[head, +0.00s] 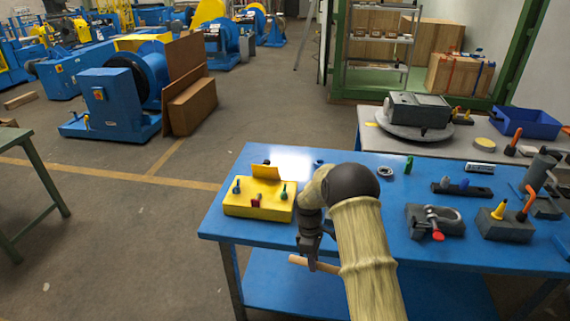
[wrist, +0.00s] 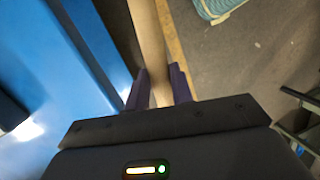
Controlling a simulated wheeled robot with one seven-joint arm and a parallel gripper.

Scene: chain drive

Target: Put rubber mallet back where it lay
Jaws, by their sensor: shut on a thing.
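My gripper (wrist: 158,90) is shut on a light wooden handle (wrist: 148,42), which I take to be the rubber mallet's. In the head view the handle (head: 299,260) sticks out to the left below my gripper (head: 312,262), at the front edge of the blue table (head: 240,166). The mallet's head does not show in either view; my arm may hide it in the head view. In the wrist view the handle runs up past the top edge of the picture, with blue tabletop to its left and floor to its right.
A yellow box (head: 238,209) with small coloured tools stands on the table left of my arm. A clamp on a grey block (head: 425,228) and a block with an orange-handled tool (head: 506,229) stand to the right.

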